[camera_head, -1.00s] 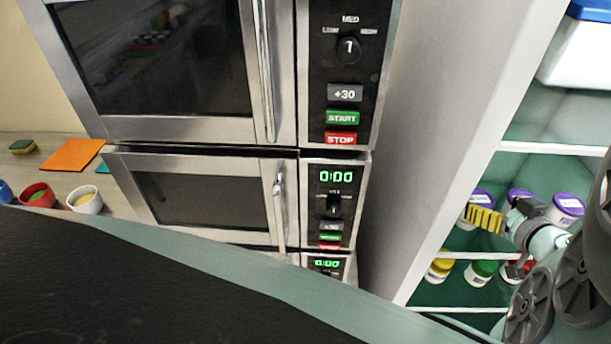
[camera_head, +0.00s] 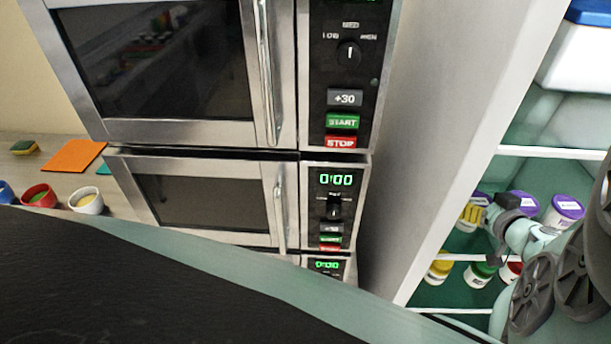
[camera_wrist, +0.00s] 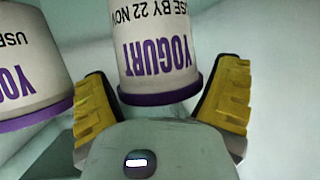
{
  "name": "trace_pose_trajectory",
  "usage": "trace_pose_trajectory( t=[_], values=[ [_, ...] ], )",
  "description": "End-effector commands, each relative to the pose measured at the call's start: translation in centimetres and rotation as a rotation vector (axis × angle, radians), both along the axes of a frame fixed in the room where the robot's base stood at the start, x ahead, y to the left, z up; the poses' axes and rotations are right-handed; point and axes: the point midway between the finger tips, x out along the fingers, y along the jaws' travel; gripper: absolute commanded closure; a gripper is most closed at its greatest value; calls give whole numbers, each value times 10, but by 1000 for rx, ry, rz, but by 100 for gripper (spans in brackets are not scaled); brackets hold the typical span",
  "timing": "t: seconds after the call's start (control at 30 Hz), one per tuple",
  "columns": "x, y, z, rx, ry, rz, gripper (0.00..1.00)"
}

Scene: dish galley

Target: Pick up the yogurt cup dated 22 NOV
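In the wrist view a white yogurt cup (camera_wrist: 155,45) with a purple rim shows the upside-down words "USE BY 22 NOV" and "YOGURT". It sits between the yellow fingers of my gripper (camera_wrist: 163,100), which are spread apart with visible gaps on both sides. A second yogurt cup (camera_wrist: 30,65) stands to its left, outside the fingers; its date is cut off. In the head view my gripper (camera_head: 477,215) is at the upper shelf row of purple-lidded cups, partly covering the leftmost one. Another purple-lidded cup (camera_head: 564,211) stands to the right, its date too small to read.
Below is a shelf with a yellow-lidded jar (camera_head: 438,271), a green-lidded jar (camera_head: 481,275) and a red-lidded jar (camera_head: 511,271). The cabinet's side panel (camera_head: 440,130) rises left of the cups. A blue-lidded white bin (camera_head: 585,55) sits higher up.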

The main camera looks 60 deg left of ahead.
Motion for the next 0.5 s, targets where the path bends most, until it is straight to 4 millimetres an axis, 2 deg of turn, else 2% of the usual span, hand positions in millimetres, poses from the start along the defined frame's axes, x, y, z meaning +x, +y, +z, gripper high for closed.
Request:
trace_pose_trajectory(
  t=[0.07, 0.5],
  values=[
    [0, -1, 0, 0, 0, -1, 23],
    [0, -1, 0, -1, 1, -2, 68]
  ],
)
